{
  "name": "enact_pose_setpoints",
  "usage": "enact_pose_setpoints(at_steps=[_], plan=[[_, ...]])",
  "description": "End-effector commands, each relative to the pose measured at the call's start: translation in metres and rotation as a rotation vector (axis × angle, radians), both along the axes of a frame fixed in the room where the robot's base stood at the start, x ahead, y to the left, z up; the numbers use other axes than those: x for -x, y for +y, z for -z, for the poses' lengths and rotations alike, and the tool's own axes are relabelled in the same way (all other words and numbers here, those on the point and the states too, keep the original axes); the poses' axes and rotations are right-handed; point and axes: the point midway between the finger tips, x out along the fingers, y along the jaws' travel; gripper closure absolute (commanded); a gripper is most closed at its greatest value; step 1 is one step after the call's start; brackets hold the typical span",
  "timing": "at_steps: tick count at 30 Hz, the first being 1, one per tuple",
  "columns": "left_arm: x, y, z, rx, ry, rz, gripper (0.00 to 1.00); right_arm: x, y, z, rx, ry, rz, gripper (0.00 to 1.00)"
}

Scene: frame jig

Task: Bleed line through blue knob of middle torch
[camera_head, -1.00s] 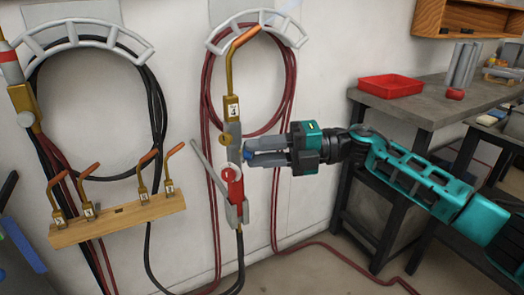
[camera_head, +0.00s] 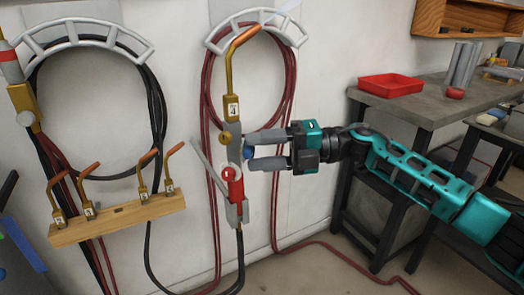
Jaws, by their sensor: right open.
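The middle torch (camera_head: 233,112) hangs upright on the wall, with a copper tip, a brass body tagged 4 and a red lower part (camera_head: 236,187). Its blue knob (camera_head: 248,153) sticks out on the right side of the body. A brass-coloured knob (camera_head: 225,138) is on the left side. My right gripper (camera_head: 250,151) comes in from the right and is open. Its two grey fingers lie above and below the blue knob, with the tips close to the torch body. I cannot tell whether they touch the knob. My left gripper is not in view.
A grey lever (camera_head: 202,155) slants off the torch's left side. Red hose (camera_head: 206,95) coils on a rack (camera_head: 262,20) behind it. A wooden tip holder (camera_head: 118,221) and another torch (camera_head: 22,98) are at left. A workbench with a red tray (camera_head: 390,86) stands at right.

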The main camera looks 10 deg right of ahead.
Motion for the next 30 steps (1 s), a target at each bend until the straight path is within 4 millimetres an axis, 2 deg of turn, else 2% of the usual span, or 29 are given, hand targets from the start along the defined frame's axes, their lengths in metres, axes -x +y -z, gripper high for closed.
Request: enact_pose_setpoints(at_steps=[5,12,18,24,30], plan=[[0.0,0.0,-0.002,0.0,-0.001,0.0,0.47,0.001,-0.019,-0.001,0.001,0.002,0.004,0.48],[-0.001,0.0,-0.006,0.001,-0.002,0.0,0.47,0.006,-0.072,-0.004,0.002,0.003,0.005,0.48],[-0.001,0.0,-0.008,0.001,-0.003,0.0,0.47,0.01,-0.109,-0.007,0.0,0.001,0.004,0.48],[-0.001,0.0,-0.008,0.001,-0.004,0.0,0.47,0.012,-0.126,-0.007,0.001,0.0,0.001,0.48],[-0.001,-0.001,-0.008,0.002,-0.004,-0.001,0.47,0.012,-0.128,-0.007,0.0,0.0,0.001,0.48]])
